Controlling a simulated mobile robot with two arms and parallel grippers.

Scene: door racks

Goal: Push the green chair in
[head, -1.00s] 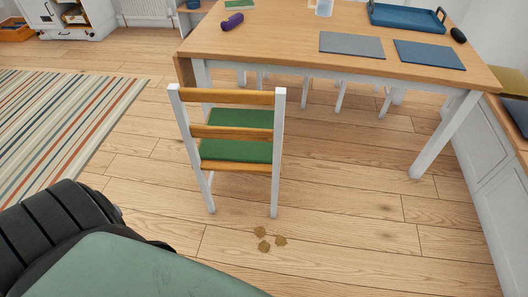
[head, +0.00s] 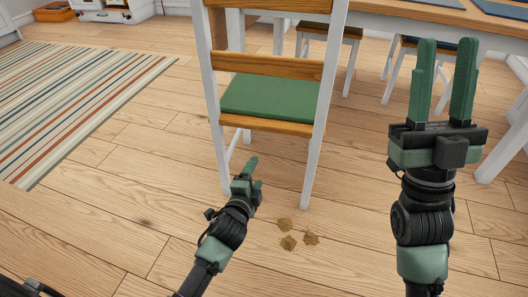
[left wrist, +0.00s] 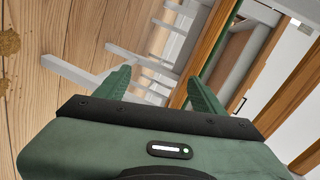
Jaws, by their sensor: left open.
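The green chair (head: 270,98) stands upright, with a white frame, wooden back slats and a green seat. Its back faces me, and its top is cut off by the head view. My left gripper (head: 253,174) is open and empty, low in front of the chair back, between the legs in the picture. In the left wrist view its open fingers (left wrist: 158,88) point toward white bars and wooden slats; whether they touch is unclear. My right gripper (head: 443,85) is open and empty, raised to the right of the chair.
A wooden-topped table (head: 415,12) with a white leg (head: 507,142) stands behind the chair, with stools (head: 330,42) under it. Several brown scraps (head: 288,242) lie on the floor near my left gripper. A striped rug (head: 70,95) lies at the left.

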